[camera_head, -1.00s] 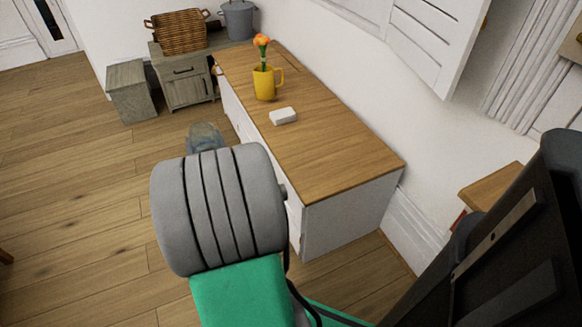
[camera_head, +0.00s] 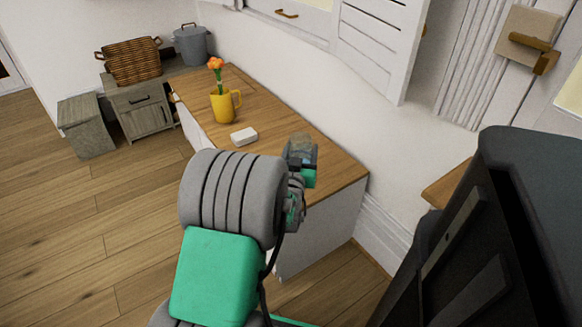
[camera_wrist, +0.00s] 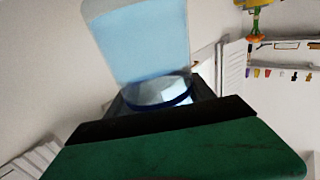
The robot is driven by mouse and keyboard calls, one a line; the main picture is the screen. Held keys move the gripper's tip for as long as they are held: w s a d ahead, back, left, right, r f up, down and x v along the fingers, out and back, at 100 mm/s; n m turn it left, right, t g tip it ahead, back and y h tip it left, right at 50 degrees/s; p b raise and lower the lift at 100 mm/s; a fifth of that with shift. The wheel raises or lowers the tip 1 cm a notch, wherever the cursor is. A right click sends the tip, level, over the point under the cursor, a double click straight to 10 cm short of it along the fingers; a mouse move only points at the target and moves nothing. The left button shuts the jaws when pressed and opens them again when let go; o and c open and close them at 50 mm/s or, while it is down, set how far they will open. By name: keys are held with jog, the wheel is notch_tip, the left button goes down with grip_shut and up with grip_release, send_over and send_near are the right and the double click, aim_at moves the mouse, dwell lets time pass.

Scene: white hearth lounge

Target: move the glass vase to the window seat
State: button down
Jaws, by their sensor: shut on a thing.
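The glass vase (camera_wrist: 138,42) is clear, pale blue glass with a dark blue ring near its lower part. It fills the upper middle of the wrist view. My gripper (camera_wrist: 160,112) is shut on it. In the head view my gripper (camera_head: 301,172) is mostly hidden behind my forearm, and the vase shows only as a small greyish shape (camera_head: 300,146) above it. Both appear in front of the right part of a long white bench with a wooden top (camera_head: 325,170), under the shuttered window, which looks like the window seat. Contact cannot be told.
A yellow mug (camera_head: 224,107) with an orange flower and a white block (camera_head: 244,137) stand on the bench top. Beyond its far end are a grey cabinet (camera_head: 145,110), wicker basket (camera_head: 132,62), grey pot (camera_head: 190,45) and grey bin (camera_head: 87,126). Wooden floor at left is clear.

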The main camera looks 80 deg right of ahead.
jog(key=shift+w+d+f+b, duration=0.85)
jog(key=shift+d+f+b, duration=0.4)
jog(key=shift+f, duration=0.6)
jog(key=shift+w+d+f+b, duration=0.9)
jog(key=shift+d+f, duration=0.45)
jog(key=shift+f, duration=0.5)
jog(key=shift+w+d+f+b, duration=0.75)
jog(key=shift+d+f+b, duration=0.55)
jog(key=shift+f, duration=0.55)
jog(key=shift+c, duration=1.9)
grip_release()
